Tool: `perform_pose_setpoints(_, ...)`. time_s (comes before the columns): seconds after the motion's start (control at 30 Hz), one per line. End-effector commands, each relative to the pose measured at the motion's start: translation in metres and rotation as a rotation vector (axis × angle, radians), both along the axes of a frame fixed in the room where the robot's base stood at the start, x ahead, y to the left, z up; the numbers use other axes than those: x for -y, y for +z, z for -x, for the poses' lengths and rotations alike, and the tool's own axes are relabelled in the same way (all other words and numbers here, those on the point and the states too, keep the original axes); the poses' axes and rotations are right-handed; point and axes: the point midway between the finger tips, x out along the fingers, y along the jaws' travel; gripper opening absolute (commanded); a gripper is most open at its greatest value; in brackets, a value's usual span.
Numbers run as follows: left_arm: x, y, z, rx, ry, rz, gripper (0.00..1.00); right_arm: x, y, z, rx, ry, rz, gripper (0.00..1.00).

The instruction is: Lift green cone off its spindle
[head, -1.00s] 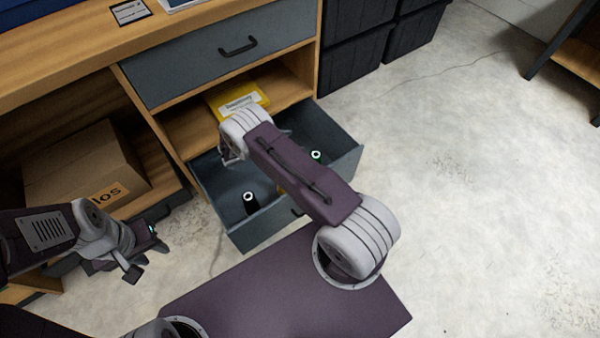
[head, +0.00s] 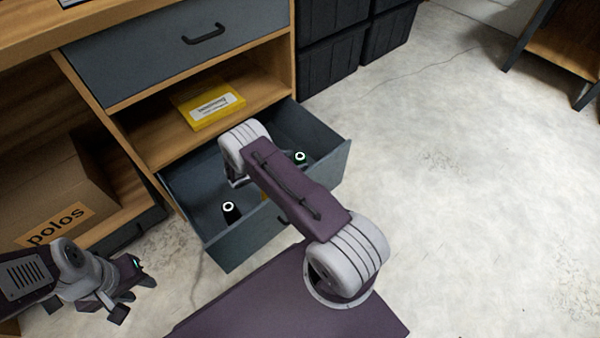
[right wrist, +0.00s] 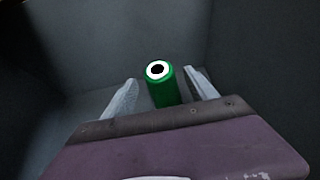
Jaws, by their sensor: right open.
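The green cone (right wrist: 167,93) stands upright in the right wrist view, its white top with a dark hole facing me. My right gripper (right wrist: 160,76) is open, with one finger on each side of the cone and visible gaps between. In the head view my right arm hides its fingers. The spindle under the cone is hidden. My left gripper (head: 131,297) is open and empty at the lower left, outside the drawer.
The grey drawer (head: 240,248) has walls close around my right gripper. A black cone (head: 231,214) stands at its left, and something yellow is partly hidden behind my arm. A yellow box (head: 208,102) lies on the shelf above. A cardboard box (head: 50,195) is at left. Floor is clear at right.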

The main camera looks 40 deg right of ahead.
Motion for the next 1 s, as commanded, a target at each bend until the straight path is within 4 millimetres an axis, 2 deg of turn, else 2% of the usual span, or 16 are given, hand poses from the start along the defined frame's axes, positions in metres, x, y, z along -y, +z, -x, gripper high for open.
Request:
perform_pose_setpoints(0.03,0.0,-0.009,0.0,0.0,0.0,0.0,0.36,0.006,-0.007,-0.001,0.001,0.0,0.0,0.67)
perform_pose_setpoints(0.3,0.0,-0.007,0.0,0.001,0.0,0.0,0.36,0.011,-0.005,-0.001,0.0,0.001,0.0,0.67)
perform_pose_setpoints(0.37,0.0,-0.007,0.0,0.001,0.0,0.0,0.36,0.011,-0.005,-0.001,0.0,0.001,0.0,0.53)
perform_pose_setpoints(0.53,0.0,-0.007,0.0,0.001,0.0,0.0,0.36,0.011,-0.005,-0.001,0.0,0.001,0.0,0.05)
perform_pose_setpoints(0.57,0.0,-0.007,0.0,0.001,0.0,0.0,0.36,0.011,-0.005,-0.001,0.0,0.001,0.0,0.0)
perform_pose_setpoints(0.87,0.0,-0.007,0.0,0.001,0.0,0.0,0.36,0.011,-0.004,-0.001,0.001,0.001,0.001,0.0)
perform_pose_setpoints(1.0,0.0,0.003,0.0,0.001,0.0,0.0,0.36,0.011,0.008,-0.002,0.001,0.0,0.001,0.0)
